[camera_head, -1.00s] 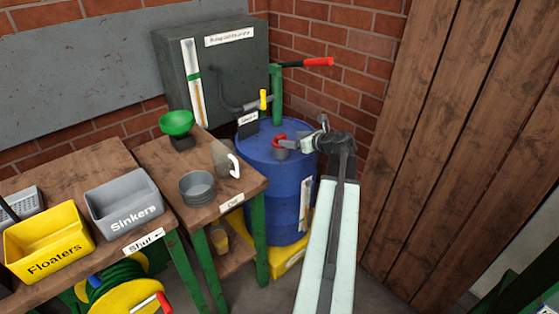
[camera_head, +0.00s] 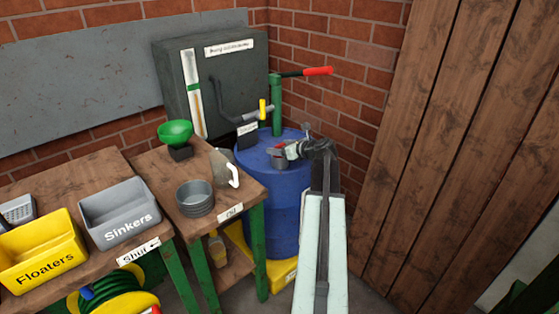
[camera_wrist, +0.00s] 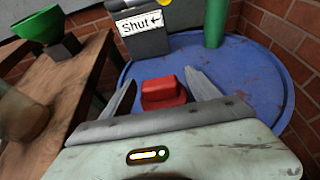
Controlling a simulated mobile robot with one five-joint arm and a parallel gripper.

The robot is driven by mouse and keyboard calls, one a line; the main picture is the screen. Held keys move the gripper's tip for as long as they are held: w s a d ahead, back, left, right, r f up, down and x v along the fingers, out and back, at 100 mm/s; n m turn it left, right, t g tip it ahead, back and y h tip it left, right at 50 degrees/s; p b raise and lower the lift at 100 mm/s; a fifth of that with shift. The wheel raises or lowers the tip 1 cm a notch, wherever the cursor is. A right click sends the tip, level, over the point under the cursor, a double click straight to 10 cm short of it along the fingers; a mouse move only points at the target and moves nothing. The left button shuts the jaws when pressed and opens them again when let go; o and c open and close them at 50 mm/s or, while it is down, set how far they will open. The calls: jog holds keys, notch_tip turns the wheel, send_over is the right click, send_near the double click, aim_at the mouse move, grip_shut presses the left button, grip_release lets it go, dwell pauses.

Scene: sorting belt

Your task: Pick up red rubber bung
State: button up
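The red rubber bung (camera_wrist: 163,93) is at the top of the blue drum (camera_wrist: 255,75), between the two fingers of my gripper (camera_wrist: 160,85) in the wrist view. Blue drum top shows between the bung and each finger, so the gripper is open around it and not closed on it. In the head view only a small part of the bung (camera_head: 279,147) shows beside my gripper (camera_head: 283,153), above the blue drum (camera_head: 270,205). My gripper hides the rest of it. The bung's lower part is hidden in the wrist view.
A bench to the left holds a grey round tin (camera_head: 195,198), a jug (camera_head: 222,168) and a green funnel (camera_head: 176,132). A plank wall (camera_head: 440,150) stands to the right.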

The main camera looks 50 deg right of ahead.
grip_shut()
jog(key=shift+s, duration=0.1)
notch_tip(320, 180, up, 10)
jog(key=p, duration=1)
jog(key=shift+r, duration=0.15)
